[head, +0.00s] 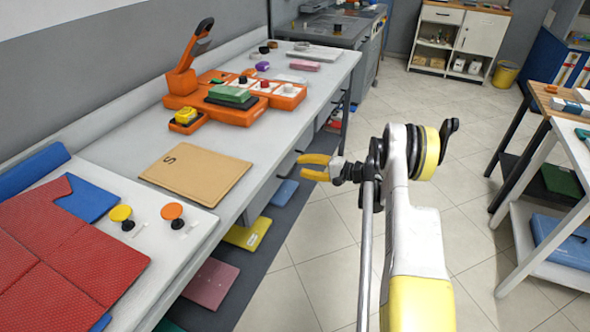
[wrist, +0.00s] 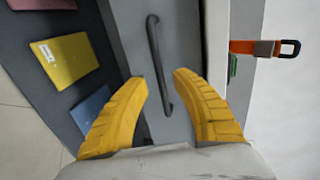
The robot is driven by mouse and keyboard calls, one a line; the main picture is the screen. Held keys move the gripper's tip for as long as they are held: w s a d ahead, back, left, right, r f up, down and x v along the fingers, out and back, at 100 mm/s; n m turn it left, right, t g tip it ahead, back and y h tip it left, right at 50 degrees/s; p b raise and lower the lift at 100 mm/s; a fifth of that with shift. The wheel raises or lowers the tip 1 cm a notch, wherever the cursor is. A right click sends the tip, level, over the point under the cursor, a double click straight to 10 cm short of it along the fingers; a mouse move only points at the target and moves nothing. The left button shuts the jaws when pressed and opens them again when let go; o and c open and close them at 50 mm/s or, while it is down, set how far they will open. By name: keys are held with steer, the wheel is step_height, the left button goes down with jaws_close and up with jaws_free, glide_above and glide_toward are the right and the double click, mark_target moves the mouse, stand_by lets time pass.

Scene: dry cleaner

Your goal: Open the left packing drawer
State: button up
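My gripper (head: 318,166) has yellow fingers and is at the edge of the long white worktable in the head view. In the wrist view my gripper (wrist: 160,88) is open, with its two fingers spread apart. A grey drawer front (wrist: 188,40) with a dark curved bar handle (wrist: 157,65) lies ahead of it. The handle shows between and beyond the fingertips, and nothing is held. I cannot tell whether the fingers touch it. In the head view the drawer front is mostly hidden under the tabletop.
The worktable (head: 285,120) carries a tan envelope (head: 195,172), an orange press (head: 245,110) and stamps. A lower shelf (wrist: 60,17) holds a yellow folder (wrist: 64,60) and a blue one (wrist: 91,108). The tiled floor (head: 310,270) is open.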

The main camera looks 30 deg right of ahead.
mark_target(296, 164)
steer(key=shift+b+x, duration=0.35)
steer(key=shift+x, duration=1.3)
jaws_close()
